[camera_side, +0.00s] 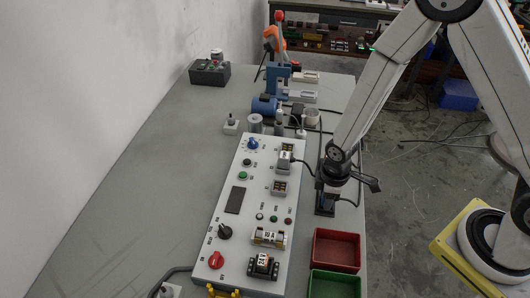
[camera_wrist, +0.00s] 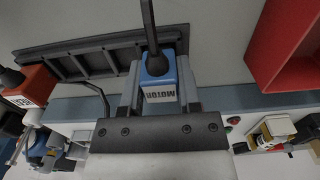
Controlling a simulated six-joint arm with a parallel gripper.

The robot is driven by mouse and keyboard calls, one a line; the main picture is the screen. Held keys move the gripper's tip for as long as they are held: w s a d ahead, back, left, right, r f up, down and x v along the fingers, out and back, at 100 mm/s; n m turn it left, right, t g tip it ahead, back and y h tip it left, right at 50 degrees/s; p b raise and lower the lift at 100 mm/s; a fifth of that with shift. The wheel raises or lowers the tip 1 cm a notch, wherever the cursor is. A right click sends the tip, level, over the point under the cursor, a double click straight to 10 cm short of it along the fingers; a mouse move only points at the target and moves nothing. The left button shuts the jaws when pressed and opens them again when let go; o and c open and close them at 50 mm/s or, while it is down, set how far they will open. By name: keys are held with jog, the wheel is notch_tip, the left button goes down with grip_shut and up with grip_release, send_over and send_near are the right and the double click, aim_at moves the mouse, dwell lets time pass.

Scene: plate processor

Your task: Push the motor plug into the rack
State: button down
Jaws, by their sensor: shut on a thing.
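The motor plug (camera_wrist: 159,92) is a blue block with a white label reading MOTOR and a black cable at its end. My gripper (camera_wrist: 160,84) is shut on it, one grey finger along each side. The rack (camera_wrist: 72,62) is a long dark grey holder with several slots. In the wrist view the plug is at the rack's right end; I cannot tell how deep it sits. In the side view my gripper (camera_side: 326,188) points down over the rack (camera_side: 324,211) at the panel's right edge, and the plug is mostly hidden.
A light grey control panel (camera_side: 211,252) with knobs and sockets lies left of the rack. A red bin (camera_side: 336,232) and a green bin (camera_side: 335,276) stand in front. Blue equipment (camera_side: 264,106) stands behind.

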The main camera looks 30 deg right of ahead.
jog(key=shift+f, duration=0.1)
jog(key=shift+c, duration=1.2)
grip_release()
jog(key=shift+r, duration=3.9)
jog(key=shift+d+r+m, duration=0.25)
jog(key=shift+r+m, duration=0.05)
jog(key=shift+r, duration=0.1)
jog(key=s+d+r+m+t, duration=0.2)
jog(key=s+d+r+m, duration=0.1)
jog(key=d+r+m, duration=0.3)
jog(key=shift+s+d+r+m+t, duration=0.3)
jog(key=shift+d+r+m, duration=0.1)
jog(key=shift+r+m, duration=0.8)
